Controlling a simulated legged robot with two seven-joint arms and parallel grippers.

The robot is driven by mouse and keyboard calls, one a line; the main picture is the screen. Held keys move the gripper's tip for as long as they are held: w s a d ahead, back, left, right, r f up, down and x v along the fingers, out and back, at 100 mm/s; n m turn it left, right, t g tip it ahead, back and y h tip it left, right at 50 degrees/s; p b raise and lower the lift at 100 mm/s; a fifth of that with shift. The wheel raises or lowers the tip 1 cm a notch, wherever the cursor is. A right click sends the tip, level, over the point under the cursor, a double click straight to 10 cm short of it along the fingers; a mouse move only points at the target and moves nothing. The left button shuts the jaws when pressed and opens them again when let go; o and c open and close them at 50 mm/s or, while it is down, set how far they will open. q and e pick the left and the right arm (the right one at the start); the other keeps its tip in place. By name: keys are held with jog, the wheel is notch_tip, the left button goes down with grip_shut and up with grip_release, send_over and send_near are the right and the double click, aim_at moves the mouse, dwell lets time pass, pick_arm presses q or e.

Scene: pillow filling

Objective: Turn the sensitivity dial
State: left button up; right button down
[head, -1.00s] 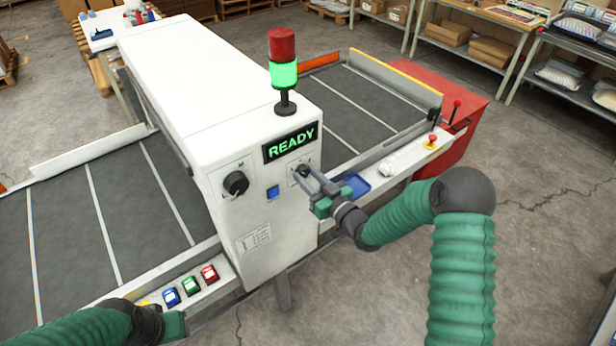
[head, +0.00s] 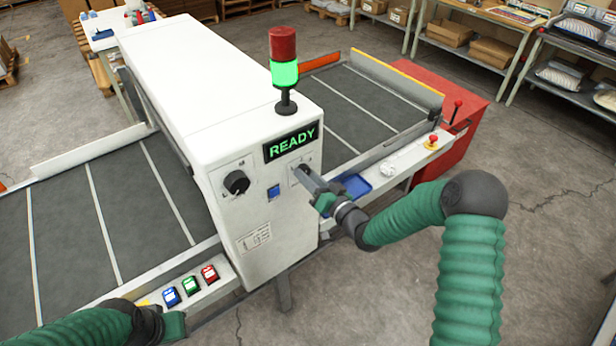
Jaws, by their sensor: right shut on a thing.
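The white machine (head: 225,145) stands in the middle with a lit READY display (head: 291,142) on its front panel. A large black dial (head: 236,182) sits at the panel's left. A second, smaller control sits right of the blue button (head: 273,192), mostly hidden by my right gripper (head: 299,174). That gripper is at the panel, its fingers closed around this small dial. The fingers now look edge-on, one behind the other. My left gripper (head: 172,326) is only partly visible at the lower left, below the coloured buttons; its jaws are not clear.
A signal tower (head: 284,72) glows green on the machine. Conveyor belts (head: 365,115) run to both sides. Blue, green and red buttons (head: 190,285) line the front left rail. A blue tray (head: 353,186) and a red emergency button (head: 432,140) are at the right.

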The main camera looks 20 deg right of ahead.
jog(key=shift+d+m, duration=0.1)
jog(key=shift+m, duration=0.5)
jog(key=c, duration=1.3)
grip_release()
jog(key=o, duration=0.3)
jog(key=b+v, duration=0.2)
jog(key=v, duration=1.4)
jog(key=shift+s+d, duration=0.2)
jog(key=shift+s, duration=0.15)
